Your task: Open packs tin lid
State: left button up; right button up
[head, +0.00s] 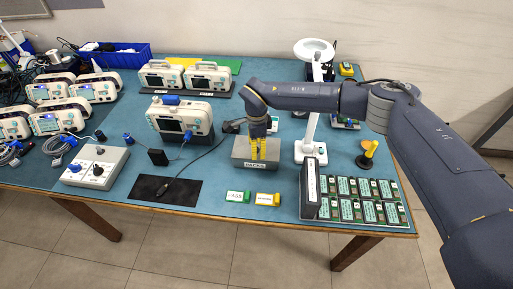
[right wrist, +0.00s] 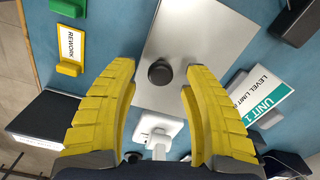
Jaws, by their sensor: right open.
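The packs tin (head: 241,162) is a grey metal box with a white label on its front, standing shut near the middle of the table. In the right wrist view its flat grey lid (right wrist: 196,40) fills the centre, with a round dark knob (right wrist: 160,72) on top. My right gripper (head: 258,152) is over the tin. In the right wrist view its yellow fingers (right wrist: 160,75) are open, one on each side of the knob with a gap to both. My left gripper is not in view.
A white magnifier lamp (head: 312,130) stands right of the tin. A rack of green boards (head: 362,197) lies at the front right. PASS (head: 237,196) and yellow REWORK (head: 267,199) markers sit in front. A monitor (head: 180,121) stands at the left.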

jog(key=shift+f, duration=0.2)
grip_shut()
dwell(0.4)
